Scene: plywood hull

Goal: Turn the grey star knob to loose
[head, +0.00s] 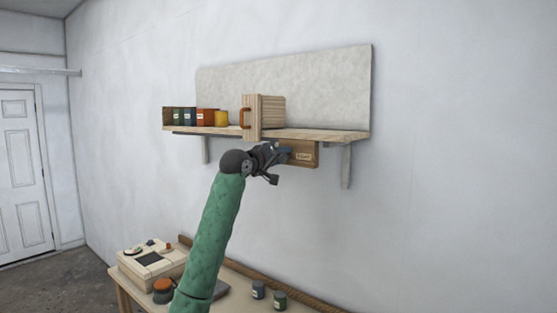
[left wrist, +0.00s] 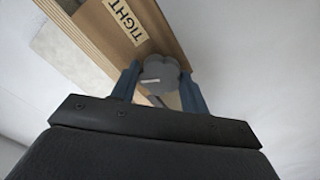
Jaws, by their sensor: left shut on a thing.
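The grey star knob (left wrist: 160,74) shows in the left wrist view, mounted on the wooden block (left wrist: 106,22) under the shelf. A label reading "TIGHT" (left wrist: 126,20) is on that block beside the knob. My left gripper (left wrist: 160,82) has its two blue fingers on either side of the knob and is shut on it. In the head view my left gripper (head: 283,152) reaches the block (head: 303,153) below the shelf, and it hides the knob there. My right gripper is in neither view.
The wall shelf (head: 330,134) carries a wooden box with an orange handle (head: 251,118) and several coloured containers at its left. A bracket (head: 346,166) stands right of the block. Below, a workbench holds a beige device (head: 150,262) and small jars (head: 279,300).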

